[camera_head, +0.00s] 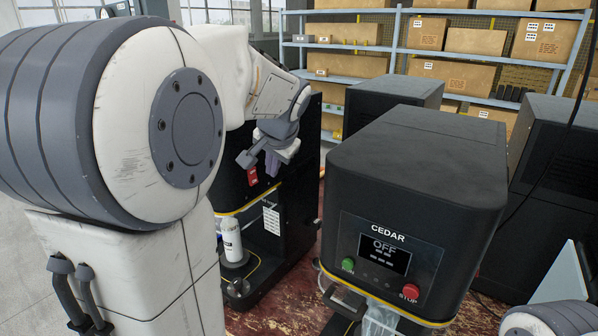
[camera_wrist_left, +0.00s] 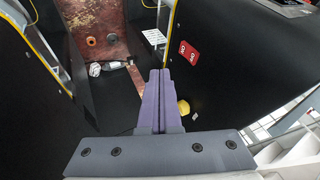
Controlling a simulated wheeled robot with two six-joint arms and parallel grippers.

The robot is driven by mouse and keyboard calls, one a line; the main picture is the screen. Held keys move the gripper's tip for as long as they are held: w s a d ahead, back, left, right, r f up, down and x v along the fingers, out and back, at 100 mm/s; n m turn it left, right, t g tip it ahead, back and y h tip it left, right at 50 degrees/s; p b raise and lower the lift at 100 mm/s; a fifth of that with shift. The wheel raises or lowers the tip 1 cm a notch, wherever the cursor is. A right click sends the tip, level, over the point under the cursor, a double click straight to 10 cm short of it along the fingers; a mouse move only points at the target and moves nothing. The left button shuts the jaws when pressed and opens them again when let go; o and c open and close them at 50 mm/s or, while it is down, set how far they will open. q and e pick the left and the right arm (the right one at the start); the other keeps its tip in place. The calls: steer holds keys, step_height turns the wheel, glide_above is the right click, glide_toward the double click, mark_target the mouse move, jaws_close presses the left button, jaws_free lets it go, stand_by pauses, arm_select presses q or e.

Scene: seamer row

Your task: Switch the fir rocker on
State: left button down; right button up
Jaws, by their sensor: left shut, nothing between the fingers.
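A small red rocker switch (camera_head: 252,176) is on the dark side of the black machine behind my left arm. It also shows in the left wrist view (camera_wrist_left: 188,53), as a red plate with pale marks, right of my fingertips. That machine's name is hidden, so I cannot read that it is fir, nor tell which way the rocker is set. My left gripper (camera_head: 272,165) is shut and empty, just right of the rocker in the head view. Its purple fingers (camera_wrist_left: 159,100) point forward in the left wrist view and appear apart from the rocker. My right gripper is not in view.
A black machine marked CEDAR (camera_head: 420,170) stands close on the right, its display reading OFF, with a green button (camera_head: 348,265) and a red STOP button (camera_head: 410,292). A white cylinder (camera_head: 231,238) stands in the rocker's machine. Shelves with boxes (camera_head: 470,42) line the back.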

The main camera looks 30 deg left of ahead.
mark_target(253, 176)
arm_select(q)
steer(key=w+a+f+p, duration=0.1)
steer(key=a+f, duration=0.1)
steer(key=w+a+f+p, duration=0.1)
steer(key=a+f, duration=0.1)
steer(key=a+f+p, duration=0.1)
steer(key=a+f, duration=0.1)
steer(key=shift+w+a, duration=0.4)
